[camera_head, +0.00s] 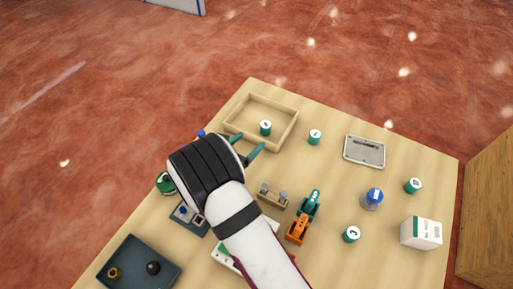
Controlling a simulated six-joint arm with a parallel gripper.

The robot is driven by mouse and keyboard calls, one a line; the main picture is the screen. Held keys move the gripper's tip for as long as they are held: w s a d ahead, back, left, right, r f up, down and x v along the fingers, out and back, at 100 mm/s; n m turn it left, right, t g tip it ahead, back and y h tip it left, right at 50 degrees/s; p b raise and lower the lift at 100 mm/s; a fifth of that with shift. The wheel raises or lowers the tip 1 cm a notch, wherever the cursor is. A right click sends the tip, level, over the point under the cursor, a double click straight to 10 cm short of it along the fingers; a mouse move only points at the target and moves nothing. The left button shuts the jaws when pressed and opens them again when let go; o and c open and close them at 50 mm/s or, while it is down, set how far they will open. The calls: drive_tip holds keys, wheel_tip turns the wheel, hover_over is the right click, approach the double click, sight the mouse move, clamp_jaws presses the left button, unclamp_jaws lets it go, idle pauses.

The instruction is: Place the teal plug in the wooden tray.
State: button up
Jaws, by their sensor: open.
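The wooden tray (277,101) is a shallow, square, light-wood frame at the back of the table. A small teal piece (310,204), which looks like the teal plug, sits near the table's middle, just behind an orange piece (297,231). My gripper (251,142) is open, its two teal fingers apart at the tray's front side. The gripper is away to the upper left of the teal piece. Whether the fingers touch the tray cannot be told.
A grey plate (364,152), a blue-topped item (374,197) and a white box (421,233) are at right. A dark tray (135,259) is front left. My arm hides the table's middle left.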

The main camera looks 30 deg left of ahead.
drive_tip(key=d+r+m+g+h, duration=0.2)
drive_tip(key=d+r+m+h, duration=0.15)
drive_tip(key=d+m, duration=0.4)
drive_tip(key=d+r+m+g+h, duration=0.2)
drive_tip(key=d+r+m, duration=0.25)
drive_tip(key=d, duration=0.65)
drive_tip(key=d+r+m+g+h, duration=0.3)
drive_tip(key=d+r+m, duration=0.25)
drive_tip(key=d, duration=0.35)
drive_tip(key=s+d+r+m+g+y, duration=0.1)
drive_tip(key=s+d+m+g+y, duration=0.1)
drive_tip(key=s+d+m+g, duration=0.4)
drive_tip(key=s+d+r+m+g+y, duration=0.15)
drive_tip(key=s+d+m, duration=0.25)
drive_tip(key=s+m, duration=0.5)
drive_tip(key=s+a+m+y, duration=0.5)
drive_tip(key=s+m+y, duration=0.1)
drive_tip(key=s+m, duration=0.3)
drive_tip(key=shift+s+r+t+y, duration=0.15)
drive_tip(key=shift+r+t+y, duration=0.25)
drive_tip(key=shift+t, duration=0.05)
